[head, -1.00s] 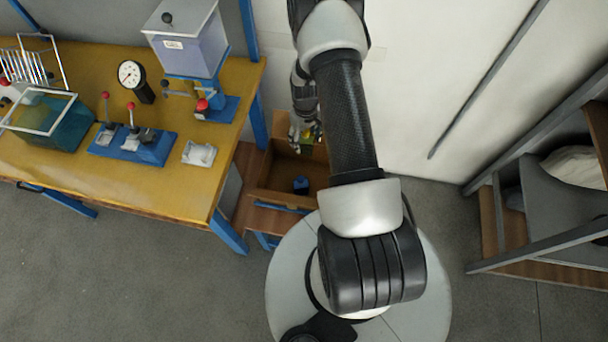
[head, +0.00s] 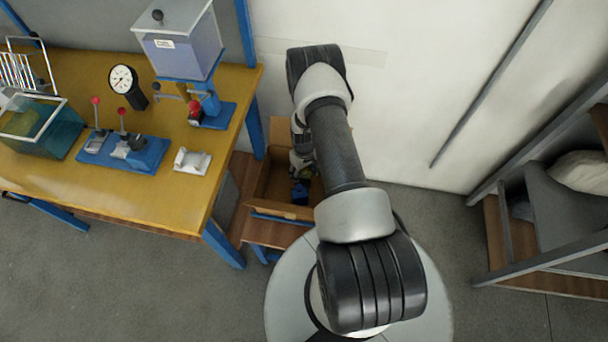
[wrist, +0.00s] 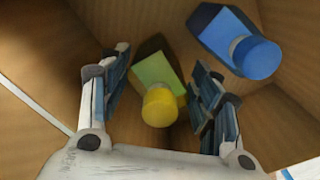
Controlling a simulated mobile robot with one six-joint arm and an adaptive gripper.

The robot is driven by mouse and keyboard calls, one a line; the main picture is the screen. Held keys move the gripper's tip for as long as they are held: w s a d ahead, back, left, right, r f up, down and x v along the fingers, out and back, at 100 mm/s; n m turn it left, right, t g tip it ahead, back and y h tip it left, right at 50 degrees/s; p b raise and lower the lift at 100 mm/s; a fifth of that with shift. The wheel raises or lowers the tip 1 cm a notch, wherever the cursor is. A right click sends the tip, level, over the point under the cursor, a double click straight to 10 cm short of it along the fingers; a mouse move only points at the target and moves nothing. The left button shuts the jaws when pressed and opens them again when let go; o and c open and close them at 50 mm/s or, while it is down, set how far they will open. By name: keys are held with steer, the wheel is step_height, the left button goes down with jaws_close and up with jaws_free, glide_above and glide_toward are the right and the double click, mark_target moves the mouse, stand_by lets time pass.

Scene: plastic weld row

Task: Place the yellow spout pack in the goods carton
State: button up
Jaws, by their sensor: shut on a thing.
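The yellow spout pack (wrist: 158,75), with a yellow-green face and a round yellow cap, is between the fingers of my gripper (wrist: 161,72) in the wrist view. My gripper is shut on it, inside the brown goods carton (wrist: 40,60). In the head view the carton (head: 277,208) stands on a low stand to the right of the bench. My gripper (head: 300,160) reaches down into it there, and the yellow pack cannot be made out. Whether the pack touches the carton floor cannot be told.
A blue spout pack (wrist: 238,42) lies in the carton, right of the yellow pack in the wrist view. The yellow workbench (head: 120,195) with machines is at left. A shelf rack (head: 540,260) stands at right, and a white wall is behind.

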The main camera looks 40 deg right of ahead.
steer(key=shift+f, duration=0.25)
steer(key=shift+f, duration=0.15)
steer(key=o, duration=1.5)
steer(key=shift+o, duration=0.2)
steer(key=shift+r, duration=0.2)
